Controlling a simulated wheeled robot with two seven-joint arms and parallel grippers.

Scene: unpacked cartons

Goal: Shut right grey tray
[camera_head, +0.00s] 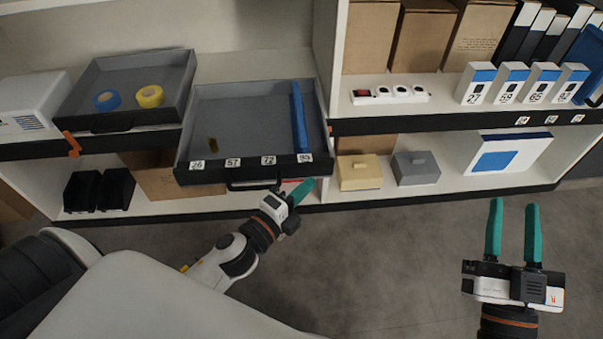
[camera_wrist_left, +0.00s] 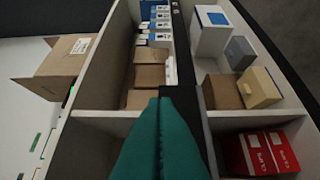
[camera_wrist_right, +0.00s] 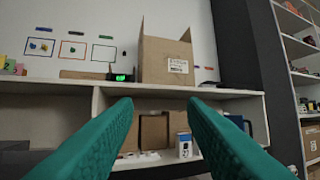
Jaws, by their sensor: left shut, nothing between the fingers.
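The right grey tray (camera_head: 232,107) is pulled out from the shelf, with its black front and handle (camera_head: 254,185) facing me. A blue bar and a small brownish item lie in it. My left gripper (camera_head: 305,188) is shut and empty, just below the tray's front right corner; I cannot tell whether it touches the tray. Its green fingers fill the lower middle of the left wrist view (camera_wrist_left: 160,110). My right gripper (camera_head: 514,203) is open and empty, over the floor at right, apart from the shelves. Its fingers also show spread in the right wrist view (camera_wrist_right: 160,110).
A left grey tray (camera_head: 110,72) with blue and yellow tape rolls stands out beside it. A yellow box (camera_head: 358,172) and a grey box (camera_head: 415,168) sit on the lower shelf, right of my left gripper. Numbered boxes (camera_head: 508,84) stand on the upper right shelf. The floor in front is clear.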

